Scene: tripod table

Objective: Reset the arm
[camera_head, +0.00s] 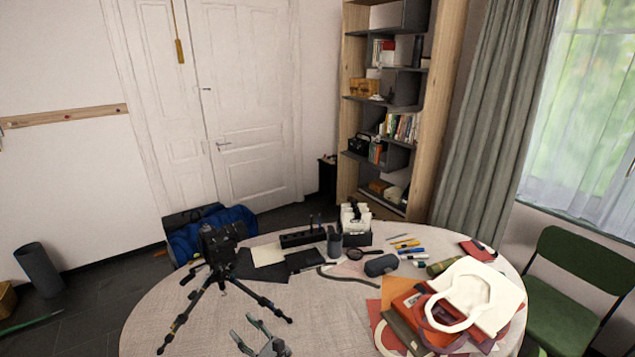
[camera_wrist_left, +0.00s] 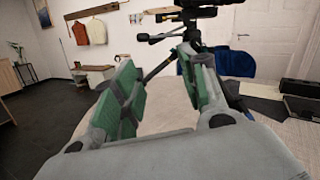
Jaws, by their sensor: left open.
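My left gripper (camera_head: 257,335) is at the bottom of the head view, over the near part of the round table (camera_head: 330,320). Its two fingers are spread apart with nothing between them. In the left wrist view the open fingers (camera_wrist_left: 160,90) have green inner pads and point toward a tripod. The black tripod with a camera on top (camera_head: 222,245) stands on the left side of the table, beyond and left of the gripper. It also shows in the wrist view (camera_wrist_left: 190,15), partly behind the right finger. My right gripper is not in view.
A white bag (camera_head: 480,290) lies on red and brown items at the table's right. Black boxes, a dark cylinder (camera_head: 334,242), a magnifier and several pens lie along the back. A green chair (camera_head: 580,285) stands at the right. The table's front middle is clear.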

